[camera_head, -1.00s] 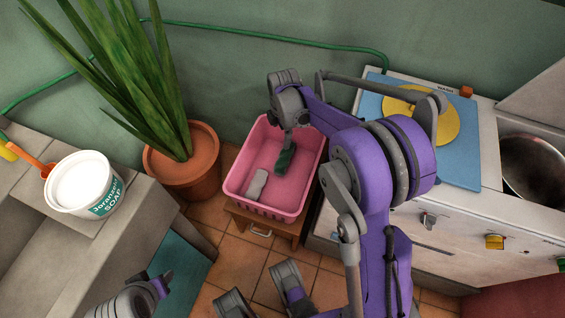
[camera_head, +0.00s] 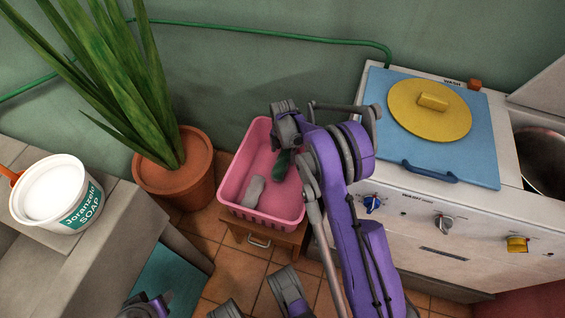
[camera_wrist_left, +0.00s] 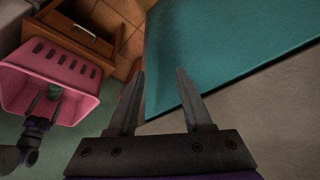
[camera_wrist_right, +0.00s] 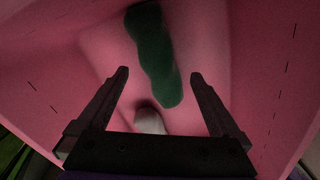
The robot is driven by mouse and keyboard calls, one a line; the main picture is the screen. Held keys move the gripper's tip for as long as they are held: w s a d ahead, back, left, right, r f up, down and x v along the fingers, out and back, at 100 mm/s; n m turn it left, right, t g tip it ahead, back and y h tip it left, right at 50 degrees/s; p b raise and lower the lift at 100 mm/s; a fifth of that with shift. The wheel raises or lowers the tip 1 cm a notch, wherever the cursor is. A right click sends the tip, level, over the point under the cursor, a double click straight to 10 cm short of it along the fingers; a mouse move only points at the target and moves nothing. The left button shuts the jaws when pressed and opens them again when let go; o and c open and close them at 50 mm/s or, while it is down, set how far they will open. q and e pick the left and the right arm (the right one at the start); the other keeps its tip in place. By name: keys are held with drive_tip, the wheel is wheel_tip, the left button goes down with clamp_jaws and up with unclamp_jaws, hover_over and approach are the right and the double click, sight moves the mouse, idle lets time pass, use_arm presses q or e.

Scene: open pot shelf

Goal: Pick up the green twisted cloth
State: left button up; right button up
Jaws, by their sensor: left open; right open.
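The green twisted cloth (camera_head: 282,163) lies in the pink basket (camera_head: 234,180), beside a grey-white object (camera_head: 254,191). In the right wrist view the cloth (camera_wrist_right: 155,55) is long and dark green, lying ahead of the fingertips. My right gripper (camera_wrist_right: 158,74) is open and empty, pointing down into the basket with the cloth's near end between the lines of its fingers. In the head view its fingers are mostly hidden by its wrist. My left gripper (camera_wrist_left: 160,72) is open and empty, away from the basket, above the edge of a teal surface (camera_wrist_left: 230,50).
The basket stands on a small wooden drawer stand (camera_head: 285,238). A white soap bucket (camera_head: 45,200) sits on the left ledge.

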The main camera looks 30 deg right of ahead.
sight(283, 158)
wheel_tip(283, 158, down, 4)
drive_tip(key=shift+w+f+b, duration=0.15)
drive_tip(key=shift+f+b, duration=0.05)
drive_tip(key=shift+b, duration=0.45)
drive_tip(key=shift+r, duration=0.1)
drive_tip(key=c, duration=1.4)
